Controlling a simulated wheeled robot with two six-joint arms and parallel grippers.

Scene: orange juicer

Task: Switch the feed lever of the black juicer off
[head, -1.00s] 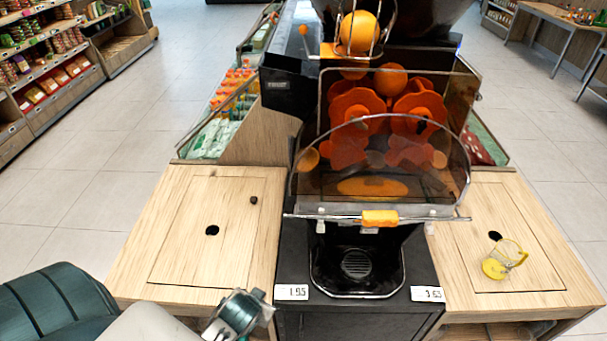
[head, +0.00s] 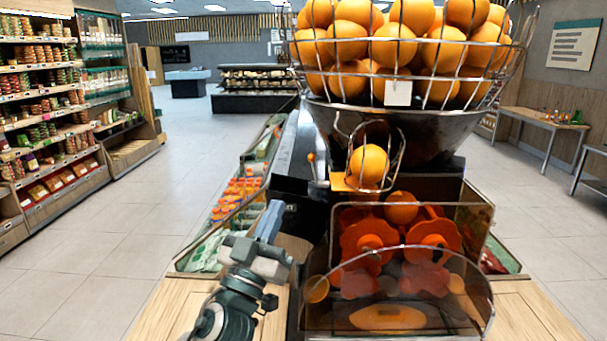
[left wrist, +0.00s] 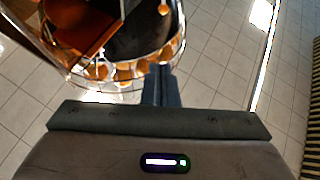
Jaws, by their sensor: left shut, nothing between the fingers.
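The black juicer (head: 285,190) stands at centre right in the head view. Its feed lever (head: 311,157) is a thin stem with a small orange knob, standing roughly upright left of the wire feed ring that holds one orange (head: 368,163). My left gripper (head: 271,218) is shut and empty, in front of the juicer's left side. Its fingers point up, below and left of the lever, apart from it. In the left wrist view the shut fingers (left wrist: 160,85) show beside the basket of oranges. My right gripper is not in view.
A wire basket of oranges (head: 370,48) tops the juicer. A clear cover (head: 395,290) fronts the orange squeezing drums. Wooden counters (head: 150,315) flank the juicer. A shelf of bottles (head: 235,190) lies behind on the left. Open floor (head: 130,240) is at the left.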

